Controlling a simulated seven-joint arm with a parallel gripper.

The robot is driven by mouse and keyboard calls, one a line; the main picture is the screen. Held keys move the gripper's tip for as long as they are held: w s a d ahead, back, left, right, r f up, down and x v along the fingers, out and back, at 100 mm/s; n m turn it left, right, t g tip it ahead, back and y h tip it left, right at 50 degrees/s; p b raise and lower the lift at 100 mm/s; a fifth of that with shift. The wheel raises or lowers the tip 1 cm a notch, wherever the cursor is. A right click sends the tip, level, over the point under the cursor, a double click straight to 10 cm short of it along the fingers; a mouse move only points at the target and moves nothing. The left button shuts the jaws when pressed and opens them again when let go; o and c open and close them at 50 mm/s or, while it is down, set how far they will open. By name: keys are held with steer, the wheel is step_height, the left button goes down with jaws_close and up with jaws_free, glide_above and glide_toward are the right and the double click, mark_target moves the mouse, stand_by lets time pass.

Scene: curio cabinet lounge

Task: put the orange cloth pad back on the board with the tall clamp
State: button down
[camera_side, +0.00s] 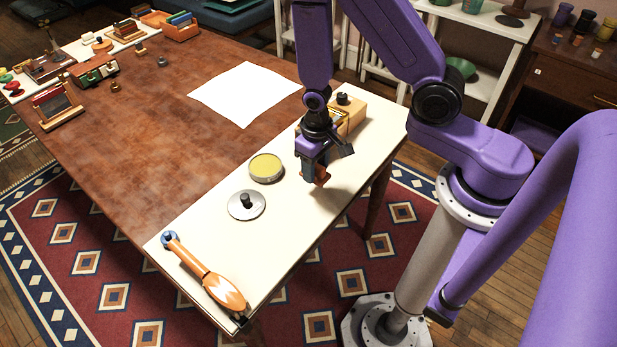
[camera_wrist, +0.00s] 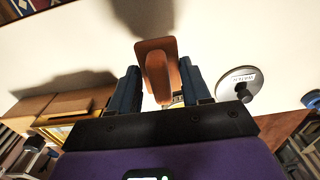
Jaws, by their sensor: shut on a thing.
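My gripper (camera_side: 316,178) is over the right part of the cream strip along the table's near side. Its dark fingers (camera_wrist: 160,90) are shut on an orange-brown pad (camera_wrist: 155,47) with a raised grip, which looks like the orange cloth pad. In the side view only a small part of the pad (camera_side: 322,175) shows below the fingers. The pad seems held just above the strip, and its shadow falls beside it. A pale board (camera_side: 72,50) at the table's far left bears several small items and a thin upright that may be the tall clamp; it is too small to tell.
On the cream strip (camera_side: 215,270) are a round tin with yellow contents (camera_side: 266,167), a silver disc with a black knob (camera_side: 246,204), an orange-handled tool (camera_side: 212,277) and a wooden box (camera_side: 350,113) close behind my gripper. White paper (camera_side: 245,93) lies mid-table. The brown tabletop is largely clear.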

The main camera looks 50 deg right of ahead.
mark_target(308, 189)
steer(key=shift+w+a+f, duration=0.1)
steer(key=shift+w+f, duration=0.7)
steer(key=shift+f, duration=0.3)
steer(key=shift+w+f, duration=0.2)
steer(key=shift+f, duration=1.5)
steer(key=c, duration=0.5)
jaws_free()
steer(key=shift+f, duration=0.1)
